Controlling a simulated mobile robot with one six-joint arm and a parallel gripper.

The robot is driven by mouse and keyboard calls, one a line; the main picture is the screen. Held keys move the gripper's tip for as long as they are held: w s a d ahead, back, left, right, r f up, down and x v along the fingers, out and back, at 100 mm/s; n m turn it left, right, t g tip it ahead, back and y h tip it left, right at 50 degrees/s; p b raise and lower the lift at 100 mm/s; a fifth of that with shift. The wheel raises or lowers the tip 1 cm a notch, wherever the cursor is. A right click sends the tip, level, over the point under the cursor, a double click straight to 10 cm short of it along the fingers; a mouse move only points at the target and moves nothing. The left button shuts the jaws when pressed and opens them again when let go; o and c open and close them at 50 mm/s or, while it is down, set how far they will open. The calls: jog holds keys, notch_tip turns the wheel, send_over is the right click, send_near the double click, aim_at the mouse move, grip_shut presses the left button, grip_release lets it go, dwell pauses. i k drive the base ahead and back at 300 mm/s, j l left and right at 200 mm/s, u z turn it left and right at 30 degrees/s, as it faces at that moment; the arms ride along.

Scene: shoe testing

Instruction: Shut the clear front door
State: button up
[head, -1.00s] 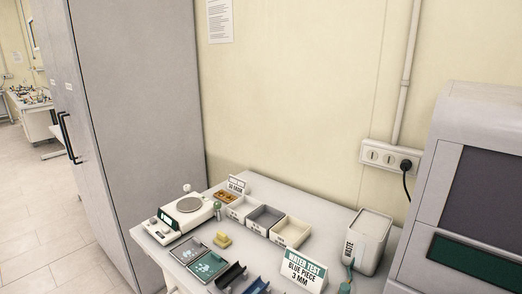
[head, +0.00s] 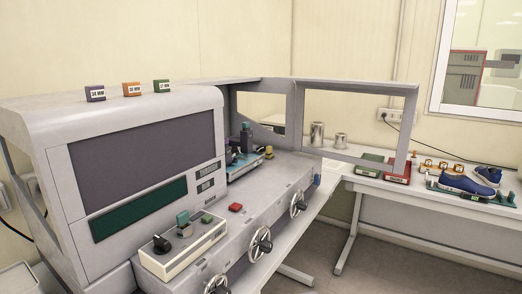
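The clear front door (head: 355,86) is a grey frame around a see-through pane. It belongs to the large grey testing machine (head: 60,106), and it stands open, swung out to the right of the chamber. Through it I see the wall and part of the side table. The open chamber holds a blue fixture (head: 243,163) with dark and teal parts. My gripper is not in view.
The machine's front has handwheels (head: 260,244), a red button (head: 235,207) and a control box with knobs (head: 184,246). Marked blocks (head: 131,89) sit on top. A side table at right holds a blue shoe (head: 463,184), a red tray (head: 396,176) and metal cans (head: 317,134).

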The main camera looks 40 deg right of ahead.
aim_at(410, 90)
jog(key=k+z, duration=0.1)
jog(key=z, duration=0.15)
jog(key=i+l, duration=0.1)
jog(key=l, duration=1.2)
jog(key=i+l+z, duration=0.1)
jog(key=l, duration=0.55)
jog(key=i, duration=0.05)
